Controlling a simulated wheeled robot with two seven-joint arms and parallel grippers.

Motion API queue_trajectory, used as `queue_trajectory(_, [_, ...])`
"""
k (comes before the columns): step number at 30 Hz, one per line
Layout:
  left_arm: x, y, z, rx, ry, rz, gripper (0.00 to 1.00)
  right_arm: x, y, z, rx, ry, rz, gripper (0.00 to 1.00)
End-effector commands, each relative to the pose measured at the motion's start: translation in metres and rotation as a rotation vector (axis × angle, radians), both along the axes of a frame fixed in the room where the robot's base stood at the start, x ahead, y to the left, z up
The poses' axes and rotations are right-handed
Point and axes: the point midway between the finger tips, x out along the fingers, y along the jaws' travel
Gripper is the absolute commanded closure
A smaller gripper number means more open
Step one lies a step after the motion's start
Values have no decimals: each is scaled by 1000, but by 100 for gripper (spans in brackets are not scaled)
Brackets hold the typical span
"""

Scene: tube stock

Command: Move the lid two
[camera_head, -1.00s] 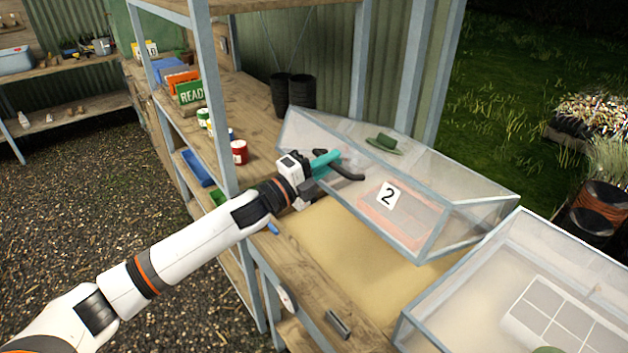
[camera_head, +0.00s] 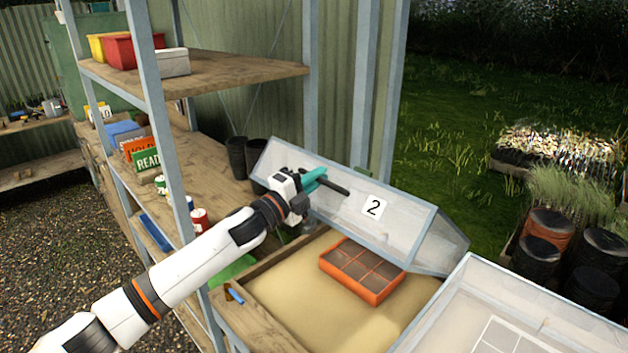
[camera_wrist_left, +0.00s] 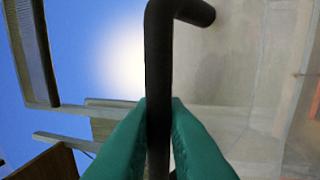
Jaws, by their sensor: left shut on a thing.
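The lid two (camera_head: 338,212) is a clear, grey-framed cover with a white label "2" (camera_head: 373,207). It is tilted up over the back of a sand-filled wooden bed (camera_head: 290,300). My left gripper (camera_head: 312,180) has teal fingers and is shut on the lid's dark handle (camera_head: 335,187). In the left wrist view the teal fingertips (camera_wrist_left: 159,115) pinch the black bent handle bar (camera_wrist_left: 158,60). My right gripper is not in view.
An orange divided tray (camera_head: 362,271) lies on the sand under the raised lid. Another clear cover (camera_head: 480,300) stands close at the right. A shelf post (camera_head: 165,130) rises near my left arm. Black pots (camera_head: 245,158) stand behind the lid's left end.

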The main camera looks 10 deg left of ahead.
Motion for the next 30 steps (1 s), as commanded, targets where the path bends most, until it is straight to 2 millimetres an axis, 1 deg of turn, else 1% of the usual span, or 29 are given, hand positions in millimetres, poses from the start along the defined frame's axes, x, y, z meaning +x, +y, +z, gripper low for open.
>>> queue_trajectory(2, [0,0,1,0,-3,-1,100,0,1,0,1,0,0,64])
queue_trajectory(3, [0,0,1,1,-2,-1,86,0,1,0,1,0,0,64])
queue_trajectory(5, [0,0,1,0,-1,0,76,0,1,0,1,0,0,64])
queue_trajectory(6, [0,0,0,0,-1,0,70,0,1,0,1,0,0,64])
queue_trajectory(15, [-1,1,-1,0,0,0,70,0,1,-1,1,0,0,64])
queue_trajectory(19, [-8,7,-5,0,0,0,70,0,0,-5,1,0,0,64])
queue_trajectory(23, [-25,20,-10,2,1,1,70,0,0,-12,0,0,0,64])
queue_trajectory(30, [-64,51,-20,2,0,1,70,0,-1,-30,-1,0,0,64])
